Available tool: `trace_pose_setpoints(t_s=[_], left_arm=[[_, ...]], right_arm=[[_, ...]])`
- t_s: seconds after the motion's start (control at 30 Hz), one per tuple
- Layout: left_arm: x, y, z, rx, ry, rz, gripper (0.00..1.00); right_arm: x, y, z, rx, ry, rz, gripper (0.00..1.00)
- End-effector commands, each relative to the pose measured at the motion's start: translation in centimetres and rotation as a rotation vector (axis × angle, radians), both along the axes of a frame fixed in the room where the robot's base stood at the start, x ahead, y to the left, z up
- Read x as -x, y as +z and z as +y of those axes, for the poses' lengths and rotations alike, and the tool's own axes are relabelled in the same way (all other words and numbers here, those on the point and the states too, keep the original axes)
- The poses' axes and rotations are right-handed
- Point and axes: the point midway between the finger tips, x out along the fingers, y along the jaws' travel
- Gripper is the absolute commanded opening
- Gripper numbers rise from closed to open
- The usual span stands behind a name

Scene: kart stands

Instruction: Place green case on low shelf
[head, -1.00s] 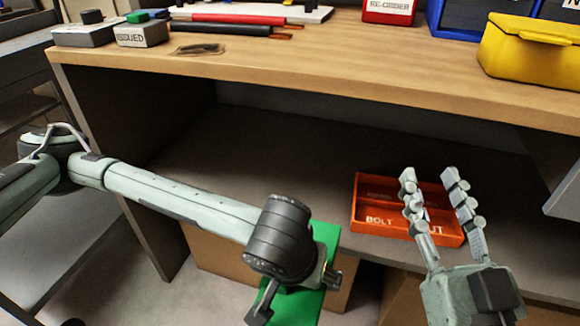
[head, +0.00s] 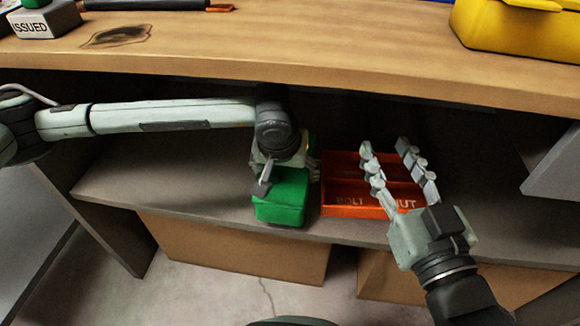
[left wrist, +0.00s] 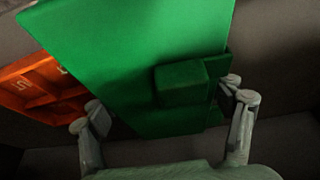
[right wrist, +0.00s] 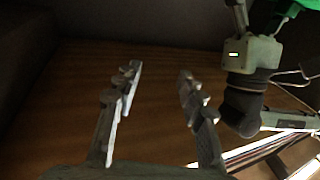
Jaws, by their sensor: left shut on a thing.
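The green case (head: 282,203) is at the front of the low shelf (head: 130,190), just left of the orange tray. My left gripper (head: 275,175) is over the case and shut on it. The left wrist view shows the case's broad green face (left wrist: 130,50) and its block-like handle (left wrist: 181,83) between the fingers (left wrist: 165,110). I cannot tell whether the case rests on the shelf or hangs just above it. My right gripper (head: 392,170) is open and empty, in front of the orange tray. Its spread fingers also show in the right wrist view (right wrist: 158,92).
The orange tray (head: 340,205) marked BOLT and NUT stands on the shelf, right of the case. The wooden worktop (head: 300,50) overhangs the shelf. Cardboard boxes (head: 235,250) stand below. The shelf is free to the left of the case.

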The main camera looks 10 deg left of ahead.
Motion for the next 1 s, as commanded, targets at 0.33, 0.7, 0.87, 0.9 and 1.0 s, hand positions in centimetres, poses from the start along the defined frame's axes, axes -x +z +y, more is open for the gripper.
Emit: trace_pose_setpoints(t_s=[0.33, 0.7, 0.87, 0.9, 1.0], left_arm=[[-4.2, -0.2, -0.3, 0.001, -0.002, 0.0, 0.39], [-4.2, -3.5, -0.3, 0.002, -0.001, -0.002, 0.39], [-4.2, -3.5, -0.3, 0.002, -0.001, -0.001, 0.39], [-4.2, -3.6, -0.3, 0.002, -0.001, -0.001, 0.39], [-4.2, -3.6, -0.3, 0.002, -0.001, -0.001, 0.39]], right_arm=[[-0.1, -0.5, -0.2, 0.01, -0.003, 0.02, 0.4], [0.1, 0.5, 0.1, -0.009, 0.004, -0.023, 0.4], [0.1, 0.5, 0.2, -0.009, 0.004, -0.023, 0.4], [0.1, 0.5, 0.2, -0.01, 0.004, -0.025, 0.4], [0.1, 0.8, 0.2, -0.016, 0.006, -0.038, 0.4]])
